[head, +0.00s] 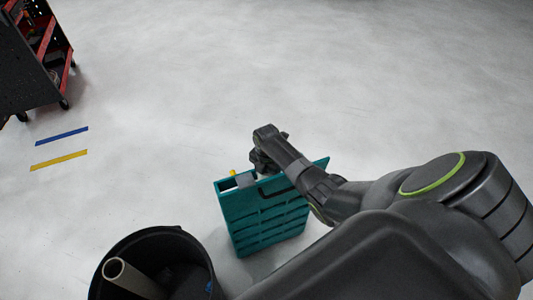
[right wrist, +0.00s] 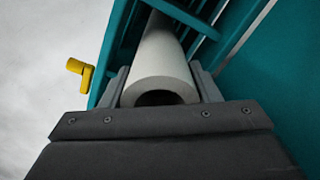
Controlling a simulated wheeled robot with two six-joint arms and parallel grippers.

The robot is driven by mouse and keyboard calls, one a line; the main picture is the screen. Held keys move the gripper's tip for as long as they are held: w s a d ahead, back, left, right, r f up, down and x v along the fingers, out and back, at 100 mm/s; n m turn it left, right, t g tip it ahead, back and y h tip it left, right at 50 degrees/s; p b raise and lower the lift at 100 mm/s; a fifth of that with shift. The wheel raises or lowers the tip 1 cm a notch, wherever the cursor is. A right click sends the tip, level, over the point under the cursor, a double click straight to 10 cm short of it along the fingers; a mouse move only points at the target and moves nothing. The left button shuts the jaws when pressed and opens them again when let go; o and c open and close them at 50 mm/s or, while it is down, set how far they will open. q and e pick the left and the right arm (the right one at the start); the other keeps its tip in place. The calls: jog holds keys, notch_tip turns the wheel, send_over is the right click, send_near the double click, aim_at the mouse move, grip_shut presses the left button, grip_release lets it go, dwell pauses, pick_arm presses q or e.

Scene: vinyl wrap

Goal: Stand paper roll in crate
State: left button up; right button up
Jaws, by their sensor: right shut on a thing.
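The teal crate (head: 265,215) stands on the floor in the head view, and part of its wall and slats (right wrist: 275,75) fills the right side of the right wrist view. The white paper roll (right wrist: 162,65) lies between the two fingers of my right gripper (right wrist: 165,88), which is shut on it. Its hollow end faces the wrist camera and its far end runs down between the teal slats. In the head view my right gripper (head: 262,160) is over the crate's top edge, and the arm hides the roll. My left gripper is not in view.
A black bin (head: 190,240) with a grey tube (head: 130,278) in it stands left of the crate. A yellow piece (right wrist: 80,72) sticks out beside the crate. A dark and red cart (head: 35,60) is at the far left. The floor beyond is clear.

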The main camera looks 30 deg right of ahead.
jog(key=shift+f, duration=0.45)
jog(key=o, duration=1.5)
jog(key=shift+o, duration=0.2)
notch_tip(320, 180, up, 7)
jog(key=shift+r+p, duration=0.1)
jog(key=shift+p, duration=0.75)
notch_tip(320, 180, up, 10)
jog(key=p, duration=0.1)
